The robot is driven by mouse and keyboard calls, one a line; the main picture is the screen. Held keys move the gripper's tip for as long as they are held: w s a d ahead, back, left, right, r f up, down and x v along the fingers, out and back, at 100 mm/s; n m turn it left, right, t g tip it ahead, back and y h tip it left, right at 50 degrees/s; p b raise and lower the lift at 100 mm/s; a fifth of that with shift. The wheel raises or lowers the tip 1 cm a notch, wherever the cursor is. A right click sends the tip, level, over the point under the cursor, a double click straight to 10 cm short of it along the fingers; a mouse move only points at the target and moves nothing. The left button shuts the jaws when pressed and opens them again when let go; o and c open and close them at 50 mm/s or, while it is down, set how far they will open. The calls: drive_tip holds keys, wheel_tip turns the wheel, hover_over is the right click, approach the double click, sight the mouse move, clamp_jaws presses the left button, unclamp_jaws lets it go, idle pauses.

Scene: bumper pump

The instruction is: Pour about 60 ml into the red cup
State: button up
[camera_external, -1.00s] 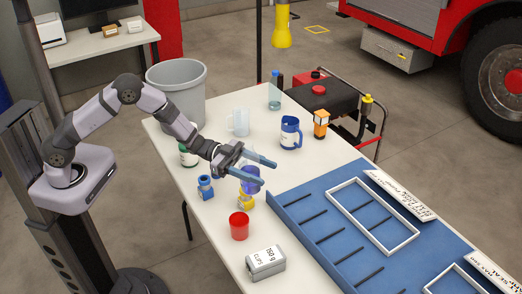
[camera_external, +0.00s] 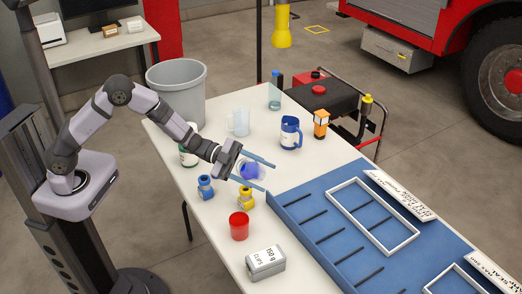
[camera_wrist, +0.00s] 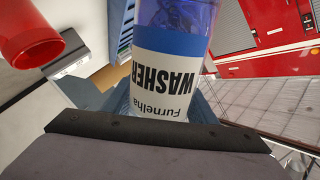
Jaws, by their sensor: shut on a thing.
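My gripper (camera_external: 269,176) is shut on a clear bottle of blue liquid (camera_external: 250,170), held above the table. In the wrist view the bottle (camera_wrist: 172,70) carries a white label reading "WASHER", upside down in the picture, with a blue band. In the external view the bottle is tilted and partly hidden by the fingers. The red cup (camera_external: 239,227) stands upright on the table, below and a little left of the bottle in the picture. It also shows at the upper left of the wrist view (camera_wrist: 28,38). I cannot see what is inside the cup, nor any stream.
A grey clips box (camera_external: 266,262) stands in front of the cup. Blue (camera_external: 205,188) and yellow (camera_external: 245,198) small items stand near it. A blue tray (camera_external: 340,250) lies right. A clear jug (camera_external: 238,121), blue mug (camera_external: 290,133) and grey bin (camera_external: 177,90) are farther back.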

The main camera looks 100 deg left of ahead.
sight(261, 178)
drive_tip(key=f+b, duration=0.1)
drive_tip(key=a+f+m+b, duration=0.1)
drive_tip(key=f+b, duration=0.1)
drive_tip(key=shift+m, duration=0.3)
drive_tip(key=shift+w+a+f+m+y+b, duration=0.1)
drive_tip(key=shift+a+f+m+y+b, duration=0.3)
drive_tip(key=shift+m+b, duration=0.45)
drive_tip(key=shift+a+f+m+b, duration=0.1)
drive_tip(key=shift+f+m+b, duration=0.35)
drive_tip(key=shift+m+b, duration=0.5)
drive_tip(key=shift+d+m+y+b, duration=0.3)
drive_tip(key=shift+m+y+b, duration=0.15)
drive_tip(key=shift+b, duration=0.85)
drive_tip(key=shift+m+b, duration=0.55)
drive_tip(key=shift+b, duration=0.55)
drive_tip(key=shift+a+y, duration=0.25)
drive_tip(key=shift+a, duration=0.1)
drive_tip(key=shift+a, duration=0.5)
drive_tip(key=shift+a+m+b, duration=0.15)
drive_tip(key=shift+m+b, duration=0.15)
drive_tip(key=shift+b, duration=0.15)
